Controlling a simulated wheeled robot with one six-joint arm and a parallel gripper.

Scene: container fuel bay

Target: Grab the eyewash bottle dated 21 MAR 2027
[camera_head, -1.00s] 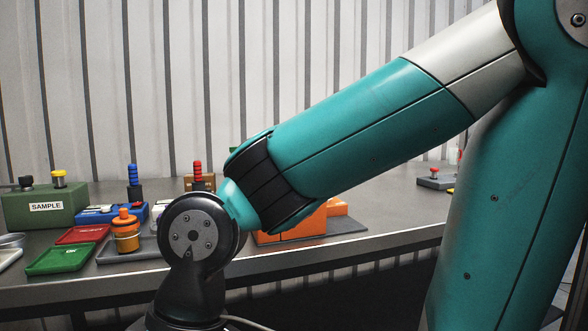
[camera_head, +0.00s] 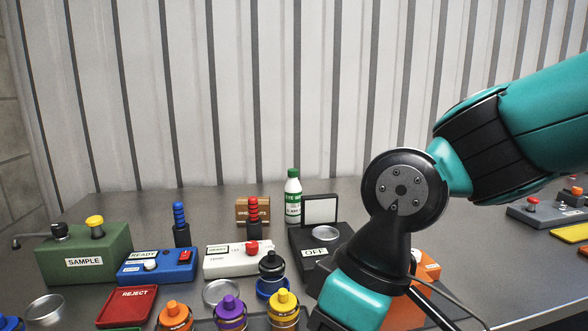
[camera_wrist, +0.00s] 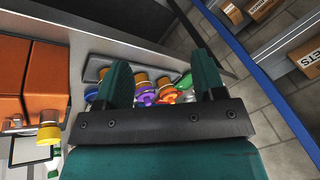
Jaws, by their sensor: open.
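A white bottle (camera_head: 293,197) with a green cap and green label stands upright at the back of the bench in the head view, beside a framed panel. Its label seems to read "EYE WASH", but no date is legible. A white and green item (camera_wrist: 55,165) shows partly at the lower left edge of the wrist view. A green and white piece (camera_wrist: 185,80) between the fingers there is too small to identify. My gripper (camera_wrist: 161,62) is open, its two teal fingers apart above colourful capped jars. Its fingers are outside the head view.
Orange (camera_head: 174,317), purple (camera_head: 230,312) and yellow-capped (camera_head: 284,309) jars stand at the front. Behind are the green SAMPLE box (camera_head: 90,257), blue READY box (camera_head: 157,266), white box (camera_head: 236,262) and dark OFF box (camera_head: 305,257). A red REJECT tray (camera_head: 128,306) lies left.

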